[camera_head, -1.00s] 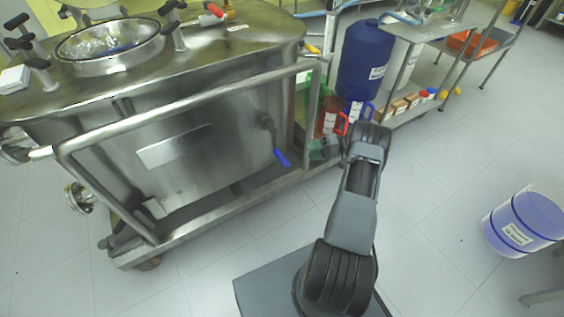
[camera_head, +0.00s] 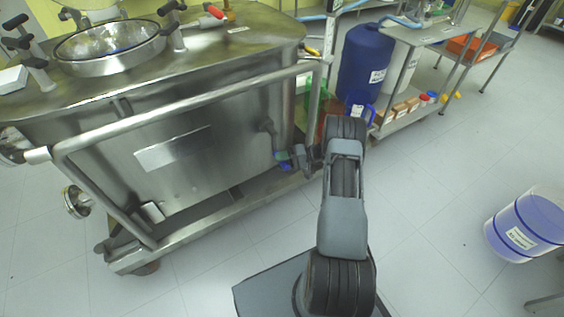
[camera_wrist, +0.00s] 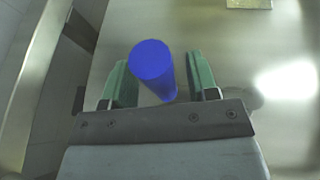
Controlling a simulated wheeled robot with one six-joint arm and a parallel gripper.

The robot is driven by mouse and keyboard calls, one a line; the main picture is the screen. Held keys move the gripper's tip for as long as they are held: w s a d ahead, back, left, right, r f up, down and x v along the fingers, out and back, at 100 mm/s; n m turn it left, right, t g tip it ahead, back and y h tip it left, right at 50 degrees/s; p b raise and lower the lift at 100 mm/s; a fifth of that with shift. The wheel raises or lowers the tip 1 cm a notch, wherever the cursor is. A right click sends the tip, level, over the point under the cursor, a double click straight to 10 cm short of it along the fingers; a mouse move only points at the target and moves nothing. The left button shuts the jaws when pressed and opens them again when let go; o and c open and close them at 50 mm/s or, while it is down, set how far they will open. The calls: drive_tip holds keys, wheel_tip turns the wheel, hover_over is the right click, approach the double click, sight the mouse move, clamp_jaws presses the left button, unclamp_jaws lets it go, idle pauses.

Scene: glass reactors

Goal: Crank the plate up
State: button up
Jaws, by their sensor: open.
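The crank's blue handle (camera_wrist: 153,68) sits on the side of the steel reactor cart (camera_head: 215,172). In the wrist view it stands between the two green fingers of my gripper (camera_wrist: 162,80), pointing toward the camera. The fingers are open, with a gap visible on the right side of the handle; the left finger is closer to it. In the head view my gripper (camera_head: 281,158) is at the crank on the cart's lower right, and only a little blue of the handle shows. I cannot pick out the plate for certain.
A steel frame rail (camera_head: 190,103) runs along the cart's front, above and left of my gripper. A blue drum (camera_head: 364,62) and small bottles stand behind my arm. The floor in front is clear.

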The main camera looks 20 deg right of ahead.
drive_tip(key=shift+c, duration=0.5)
clamp_jaws()
